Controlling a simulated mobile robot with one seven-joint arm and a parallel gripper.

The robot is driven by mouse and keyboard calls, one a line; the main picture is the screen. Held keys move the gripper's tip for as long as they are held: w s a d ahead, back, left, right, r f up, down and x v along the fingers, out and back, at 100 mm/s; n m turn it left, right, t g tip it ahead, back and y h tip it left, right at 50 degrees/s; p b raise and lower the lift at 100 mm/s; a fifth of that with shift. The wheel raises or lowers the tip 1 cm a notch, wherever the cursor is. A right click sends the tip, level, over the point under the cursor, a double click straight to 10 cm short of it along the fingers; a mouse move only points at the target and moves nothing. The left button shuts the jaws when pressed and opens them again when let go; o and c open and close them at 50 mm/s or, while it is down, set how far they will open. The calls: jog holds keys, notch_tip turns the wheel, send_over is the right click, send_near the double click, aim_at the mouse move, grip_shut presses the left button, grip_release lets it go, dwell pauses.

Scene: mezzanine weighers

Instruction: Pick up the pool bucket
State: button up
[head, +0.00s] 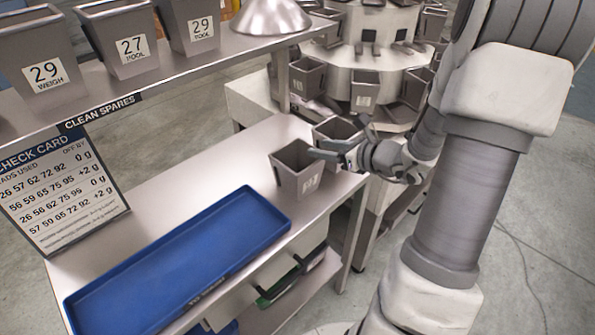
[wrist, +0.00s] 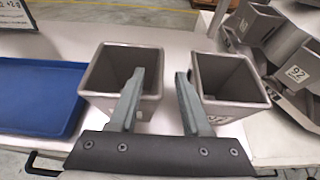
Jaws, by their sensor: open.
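Two grey tapered buckets stand upright close together on the metal bench. The nearer one (head: 297,180) has a small label I cannot read in the head view; it appears to be the left bucket (wrist: 100,86) in the wrist view. The other bucket (head: 323,131), just behind, appears as the right bucket (wrist: 240,72), with a partly hidden label. My gripper (wrist: 160,73) is open and empty, its left finger over the left bucket's opening and its right finger by the right bucket's near-left rim. Whether either finger touches is unclear. I cannot tell which bucket is the pool bucket.
A blue tray (head: 245,262) lies left on the bench (head: 190,170). The upper shelf (head: 165,75) holds buckets marked 29 WEIGH (head: 42,70), 27 POOL (head: 130,48) and 29 POOL (head: 200,30). A round weigher (head: 345,78) with several buckets stands behind. A check card (head: 60,190) stands left.

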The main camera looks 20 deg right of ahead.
aim_at(311, 145)
jog(key=x, duration=0.4)
jog(key=shift+w+f, duration=0.2)
jog(key=shift+w, duration=0.1)
grip_shut()
dwell(1.1)
